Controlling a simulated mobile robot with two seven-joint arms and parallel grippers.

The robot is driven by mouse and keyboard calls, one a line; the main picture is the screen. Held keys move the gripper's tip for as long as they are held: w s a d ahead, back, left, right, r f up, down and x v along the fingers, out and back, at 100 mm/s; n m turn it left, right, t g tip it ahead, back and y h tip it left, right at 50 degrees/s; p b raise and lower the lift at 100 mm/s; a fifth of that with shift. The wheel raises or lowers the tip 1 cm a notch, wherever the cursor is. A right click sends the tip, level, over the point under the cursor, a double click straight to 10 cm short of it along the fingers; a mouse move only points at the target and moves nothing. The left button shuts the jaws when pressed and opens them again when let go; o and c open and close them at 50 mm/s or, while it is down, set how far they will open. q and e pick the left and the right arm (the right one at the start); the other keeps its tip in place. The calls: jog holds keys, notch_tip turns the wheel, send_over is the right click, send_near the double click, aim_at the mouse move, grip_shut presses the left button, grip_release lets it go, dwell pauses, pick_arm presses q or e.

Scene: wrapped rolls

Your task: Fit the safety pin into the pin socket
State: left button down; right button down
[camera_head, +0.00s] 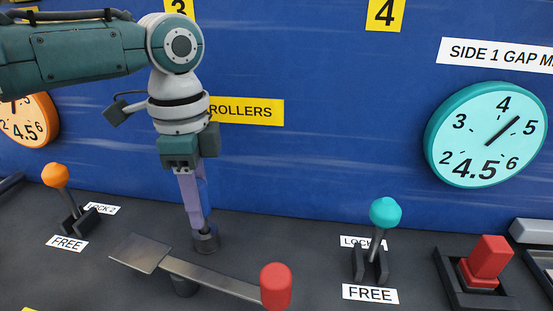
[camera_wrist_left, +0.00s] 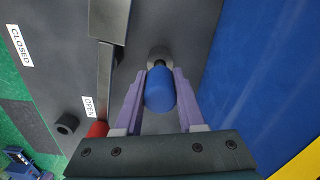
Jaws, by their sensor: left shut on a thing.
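My left gripper (camera_head: 198,222) points down at the panel, in front of the blue wall. In the left wrist view, its two purple fingers (camera_wrist_left: 160,88) are shut on the blue grip of the safety pin (camera_wrist_left: 160,92). A round grey collar (camera_wrist_left: 160,57) shows just beyond the grip. In the head view, a short dark cylinder (camera_head: 206,240), likely the pin socket, stands right under the fingertips. The fingers hide most of the pin there, and I cannot tell how deep its tip sits. My right gripper is not in view.
A flat metal lever with a red knob (camera_head: 276,286) lies close in front of the gripper. An orange-knobbed lever (camera_head: 57,176) stands left, a teal-knobbed one (camera_head: 385,213) right. A red switch (camera_head: 487,262) is far right. A black hollow cylinder (camera_wrist_left: 67,123) stands near the OPEN label.

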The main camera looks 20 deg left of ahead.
pick_arm(q)
jog(key=shift+f+b, duration=0.35)
jog(key=shift+f, duration=0.35)
jog(key=shift+c, duration=2.1)
grip_release()
